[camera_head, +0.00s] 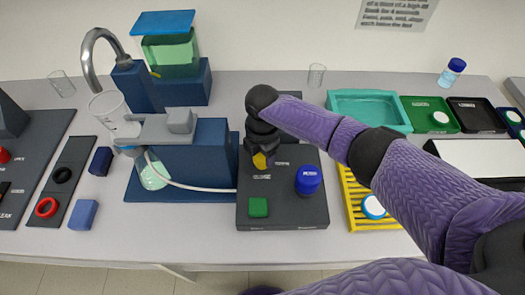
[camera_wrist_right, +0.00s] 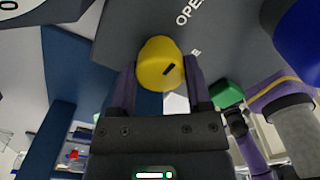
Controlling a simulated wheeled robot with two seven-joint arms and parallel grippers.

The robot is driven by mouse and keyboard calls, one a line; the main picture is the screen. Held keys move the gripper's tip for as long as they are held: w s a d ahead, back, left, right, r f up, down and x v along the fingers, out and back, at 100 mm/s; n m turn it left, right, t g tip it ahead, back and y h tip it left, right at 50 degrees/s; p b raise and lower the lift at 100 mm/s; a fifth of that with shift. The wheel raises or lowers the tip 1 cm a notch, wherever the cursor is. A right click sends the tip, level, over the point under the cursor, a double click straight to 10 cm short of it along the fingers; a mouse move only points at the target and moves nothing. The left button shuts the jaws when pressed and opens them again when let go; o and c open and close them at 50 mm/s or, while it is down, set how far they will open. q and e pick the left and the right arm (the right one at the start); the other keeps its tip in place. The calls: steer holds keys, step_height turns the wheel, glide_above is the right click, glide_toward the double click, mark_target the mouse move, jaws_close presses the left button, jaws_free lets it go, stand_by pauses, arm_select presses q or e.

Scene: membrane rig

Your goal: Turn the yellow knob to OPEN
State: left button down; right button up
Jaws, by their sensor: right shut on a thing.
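The yellow knob (camera_head: 259,160) stands on the dark control panel (camera_head: 285,215), mostly covered by my right gripper (camera_head: 258,148) in the head view. In the right wrist view the knob (camera_wrist_right: 160,63) sits between the two fingers of my right gripper (camera_wrist_right: 160,85), which is shut on it. A short black mark on the knob slants toward the upper right of that view. The word OPEN is printed on the panel above and right of the knob there, with the end of another label lower down. My left gripper is out of view.
A blue round knob (camera_head: 308,180) and a green square button (camera_head: 258,207) share the panel. A blue stand with a white tube (camera_head: 200,188) is at its left. A yellow ribbed tray (camera_head: 357,203) is at its right.

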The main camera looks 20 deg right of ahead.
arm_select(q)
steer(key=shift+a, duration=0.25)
arm_select(e)
steer(key=o, duration=1.3)
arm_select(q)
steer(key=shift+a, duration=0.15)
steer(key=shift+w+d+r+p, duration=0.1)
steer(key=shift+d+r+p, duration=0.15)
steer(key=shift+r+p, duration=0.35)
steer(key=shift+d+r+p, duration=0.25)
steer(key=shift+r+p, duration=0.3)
arm_select(e)
step_height(320, 180, up, 10)
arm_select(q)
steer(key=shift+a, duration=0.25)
